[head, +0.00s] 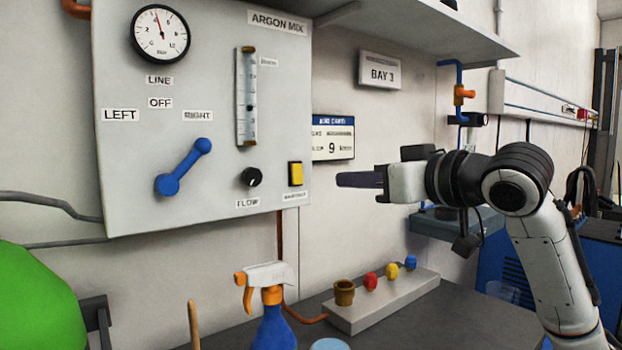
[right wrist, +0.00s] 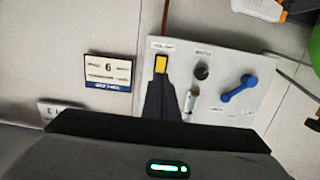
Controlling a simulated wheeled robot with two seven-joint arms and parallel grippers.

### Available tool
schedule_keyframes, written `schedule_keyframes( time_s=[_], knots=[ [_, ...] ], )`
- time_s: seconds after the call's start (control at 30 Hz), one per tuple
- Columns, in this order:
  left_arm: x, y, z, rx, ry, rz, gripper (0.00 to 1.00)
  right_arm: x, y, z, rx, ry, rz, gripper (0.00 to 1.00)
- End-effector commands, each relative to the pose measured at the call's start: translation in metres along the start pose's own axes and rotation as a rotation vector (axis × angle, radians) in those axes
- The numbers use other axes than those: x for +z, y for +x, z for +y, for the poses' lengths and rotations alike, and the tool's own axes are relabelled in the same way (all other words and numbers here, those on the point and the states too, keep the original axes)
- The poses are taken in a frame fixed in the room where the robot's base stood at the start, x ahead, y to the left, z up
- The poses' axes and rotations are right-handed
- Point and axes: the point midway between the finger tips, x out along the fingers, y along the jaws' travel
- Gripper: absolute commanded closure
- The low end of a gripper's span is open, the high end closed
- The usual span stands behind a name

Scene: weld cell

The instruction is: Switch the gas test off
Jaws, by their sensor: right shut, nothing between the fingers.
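A grey panel (head: 210,60) marked ARGON MIX hangs on the wall. At its lower right is a yellow rocker switch (head: 297,174) in a dark frame, with a small label below that I cannot read. It also shows in the right wrist view (right wrist: 161,64), just beyond my fingertips. Which way the rocker is tipped is hard to tell. My right gripper (head: 340,180) is shut and empty, right of the switch and pointing at the panel, with a visible gap between. Its dark fingers also show in the right wrist view (right wrist: 159,82). My left gripper is not in view.
The panel also carries a blue lever (head: 183,167) tilted toward RIGHT, a black FLOW knob (head: 251,177), a flow tube (head: 246,97) and a gauge (head: 160,34). A spray bottle (head: 273,325) and a block with coloured caps (head: 385,303) stand on the bench below. A shelf (head: 430,30) overhangs the right arm.

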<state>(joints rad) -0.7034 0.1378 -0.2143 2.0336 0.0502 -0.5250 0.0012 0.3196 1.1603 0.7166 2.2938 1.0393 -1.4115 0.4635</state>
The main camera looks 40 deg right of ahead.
Motion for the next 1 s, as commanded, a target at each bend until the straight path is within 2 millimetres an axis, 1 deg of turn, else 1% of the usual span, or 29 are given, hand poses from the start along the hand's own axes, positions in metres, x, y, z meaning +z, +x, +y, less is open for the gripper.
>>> schedule_keyframes(
  time_s=[0.03, 0.1, 0.3, 0.5, 0.7, 1.0],
  knots=[
    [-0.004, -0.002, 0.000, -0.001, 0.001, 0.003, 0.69, -0.001, 0.011, 0.000, 0.001, 0.000, -0.006, 1.00],
    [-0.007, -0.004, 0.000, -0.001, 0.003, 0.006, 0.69, 0.000, 0.026, 0.000, 0.001, 0.000, -0.006, 1.00],
    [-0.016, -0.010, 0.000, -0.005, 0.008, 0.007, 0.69, -0.003, 0.068, 0.001, 0.002, -0.001, -0.004, 1.00],
    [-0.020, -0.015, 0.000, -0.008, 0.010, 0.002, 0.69, -0.003, 0.097, 0.001, 0.002, 0.000, -0.001, 1.00],
    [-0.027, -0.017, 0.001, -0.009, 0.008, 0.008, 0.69, -0.002, 0.111, 0.001, 0.001, 0.002, 0.000, 1.00],
    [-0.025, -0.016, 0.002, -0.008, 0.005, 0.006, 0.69, 0.000, 0.113, 0.000, 0.000, 0.001, 0.000, 1.00]
  ],
)
